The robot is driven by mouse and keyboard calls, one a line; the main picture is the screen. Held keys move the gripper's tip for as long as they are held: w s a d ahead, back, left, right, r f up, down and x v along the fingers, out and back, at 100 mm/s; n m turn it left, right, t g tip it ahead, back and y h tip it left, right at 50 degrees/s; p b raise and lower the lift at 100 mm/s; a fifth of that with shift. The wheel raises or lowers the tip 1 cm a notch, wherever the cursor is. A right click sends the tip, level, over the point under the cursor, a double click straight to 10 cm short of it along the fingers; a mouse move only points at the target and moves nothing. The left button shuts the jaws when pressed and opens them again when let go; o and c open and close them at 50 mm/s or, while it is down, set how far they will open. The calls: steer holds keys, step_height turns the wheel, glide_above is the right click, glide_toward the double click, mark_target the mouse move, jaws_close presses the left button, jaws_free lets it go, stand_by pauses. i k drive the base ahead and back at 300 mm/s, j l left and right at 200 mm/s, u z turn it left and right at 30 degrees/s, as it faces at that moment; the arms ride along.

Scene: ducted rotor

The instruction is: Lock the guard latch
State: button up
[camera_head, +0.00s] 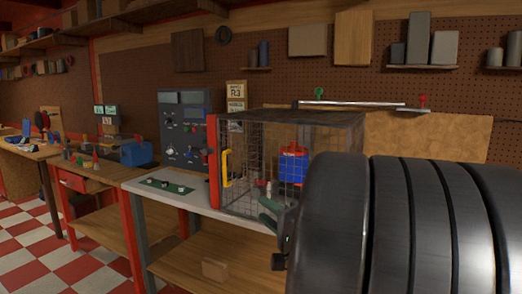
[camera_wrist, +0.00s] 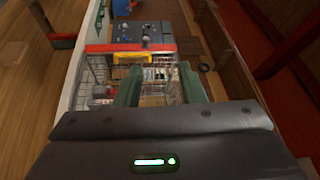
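The guard is a wire-mesh cage (camera_head: 245,150) with a red upright on its left side and a yellow handle (camera_head: 227,168). A blue and red rotor-like part (camera_head: 293,166) shows through the mesh. In the wrist view, the red bar (camera_wrist: 100,49) and yellow handle (camera_wrist: 133,58) lie beyond the fingertips. My gripper (camera_head: 268,208) is at the near side of the cage, its green fingers partly hidden by my arm. In the wrist view my gripper (camera_wrist: 160,80) has its two fingers apart with nothing held between them. I cannot clearly pick out the latch.
The cage stands on a grey bench (camera_head: 205,207) with a green board (camera_head: 165,186) left of it. A dark control panel (camera_head: 184,130) stands behind. My dark arm hides the right side. Checkered floor is clear at left.

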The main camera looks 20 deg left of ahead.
mark_target(199, 151)
steer(key=i+j+z, duration=0.15)
steer(key=j+z, duration=0.2)
steer(key=j, duration=0.55)
steer(key=j+z, duration=0.35)
steer(key=j, duration=1.15)
steer(key=i+j, duration=0.1)
steer(key=j, duration=0.4)
